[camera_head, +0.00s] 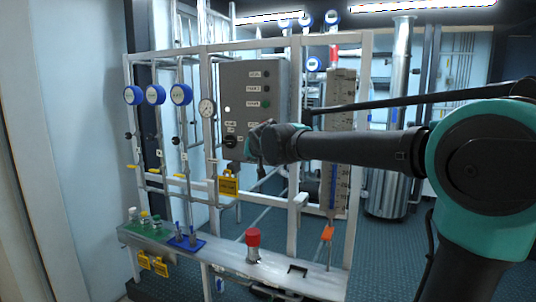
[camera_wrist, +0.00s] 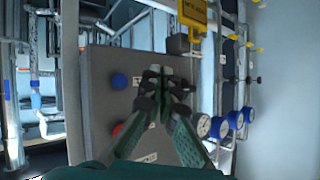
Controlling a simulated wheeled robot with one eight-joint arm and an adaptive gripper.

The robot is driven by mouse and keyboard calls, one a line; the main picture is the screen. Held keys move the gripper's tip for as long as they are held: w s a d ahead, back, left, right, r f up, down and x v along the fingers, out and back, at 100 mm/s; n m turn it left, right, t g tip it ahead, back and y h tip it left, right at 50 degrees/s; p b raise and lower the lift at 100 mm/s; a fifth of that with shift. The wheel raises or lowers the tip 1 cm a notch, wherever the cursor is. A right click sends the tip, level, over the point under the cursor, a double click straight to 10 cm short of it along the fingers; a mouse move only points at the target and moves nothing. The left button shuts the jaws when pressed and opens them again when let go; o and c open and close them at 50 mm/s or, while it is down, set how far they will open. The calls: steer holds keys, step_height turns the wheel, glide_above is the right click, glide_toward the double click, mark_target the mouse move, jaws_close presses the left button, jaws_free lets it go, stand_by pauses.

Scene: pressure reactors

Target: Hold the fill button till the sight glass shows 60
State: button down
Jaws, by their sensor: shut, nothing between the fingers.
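The grey control box (camera_head: 250,85) hangs on the white frame, with labels, small lamps and a black knob (camera_head: 229,141). My gripper (camera_head: 262,142) is shut and empty in front of its lower part, hiding what lies behind. In the wrist view my gripper (camera_wrist: 166,78) points at the box face, between a blue button (camera_wrist: 118,81) and the frame side. A red button (camera_wrist: 117,130) is nearby. I cannot tell which button is fill, or whether the fingertips touch. The sight glass scale (camera_head: 342,115) stands right of the box, with a blue column (camera_head: 333,184) in its lower half; its numbers are unreadable.
Blue gauges (camera_head: 155,95) and a white dial (camera_head: 207,107) are left of the box. A yellow tag (camera_head: 228,186) hangs below it. A red mushroom button (camera_head: 253,238) stands on the lower bench (camera_head: 320,278). My arm crosses in front of the sight glass.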

stand_by(0.4)
steer(key=w+d, duration=0.3)
steer(key=w, duration=0.5)
steer(key=shift+w, duration=0.25)
stand_by(1.4)
steer(key=shift+w+d, duration=0.15)
steer(key=shift+w, duration=0.15)
steer(key=shift+w+d, duration=0.15)
steer(key=shift+w, duration=0.25)
stand_by(4.5)
